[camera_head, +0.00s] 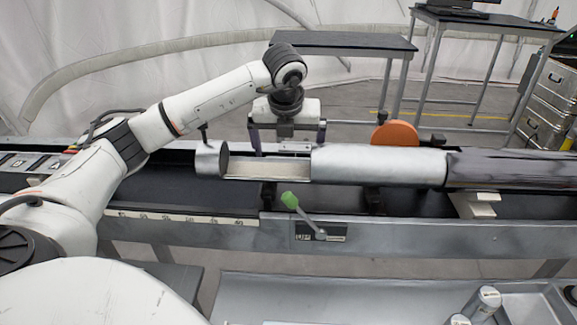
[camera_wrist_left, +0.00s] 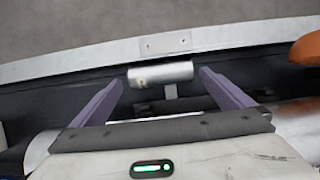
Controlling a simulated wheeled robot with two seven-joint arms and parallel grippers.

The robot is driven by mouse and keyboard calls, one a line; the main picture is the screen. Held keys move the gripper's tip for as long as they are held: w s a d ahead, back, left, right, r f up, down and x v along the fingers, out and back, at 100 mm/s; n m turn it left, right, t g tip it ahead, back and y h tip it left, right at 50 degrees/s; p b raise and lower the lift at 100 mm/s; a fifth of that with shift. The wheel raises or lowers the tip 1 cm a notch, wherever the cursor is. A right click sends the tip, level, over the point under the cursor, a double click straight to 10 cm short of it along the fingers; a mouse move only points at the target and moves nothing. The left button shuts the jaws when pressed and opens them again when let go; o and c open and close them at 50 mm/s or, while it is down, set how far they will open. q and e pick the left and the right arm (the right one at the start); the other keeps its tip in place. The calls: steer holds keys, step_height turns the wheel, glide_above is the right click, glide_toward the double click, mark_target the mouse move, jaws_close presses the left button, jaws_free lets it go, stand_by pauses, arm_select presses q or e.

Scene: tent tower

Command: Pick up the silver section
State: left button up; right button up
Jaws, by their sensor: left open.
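A short silver cylinder (camera_wrist_left: 160,74) lies crosswise between my left gripper's fingertips in the left wrist view, with gaps on both sides. It appears to rest on a small support. My left gripper (camera_head: 287,146) is open and empty, pointing down over the bench behind the long tube. In the head view a silver tube section (camera_head: 380,165) lies along the bench, right of the gripper. A cut-open silver piece (camera_head: 268,168) with a rounded end (camera_head: 209,158) continues to its left. I cannot tell which one the task calls the silver section. My right gripper is not in view.
An orange disc (camera_head: 395,134) stands behind the tube, right of the gripper. A dark tube section (camera_head: 510,168) continues right. A green-knobbed lever (camera_head: 290,200) sits on the bench's front. A grey tray (camera_head: 390,300) with small cylinders (camera_head: 486,302) is nearer. Dark tables stand behind.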

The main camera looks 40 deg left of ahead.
mark_target(288, 159)
arm_select(q)
steer(key=shift+x, duration=2.8)
steer(key=shift+a+r, duration=0.1)
steer(key=shift+r, duration=0.05)
steer(key=c, duration=1.3)
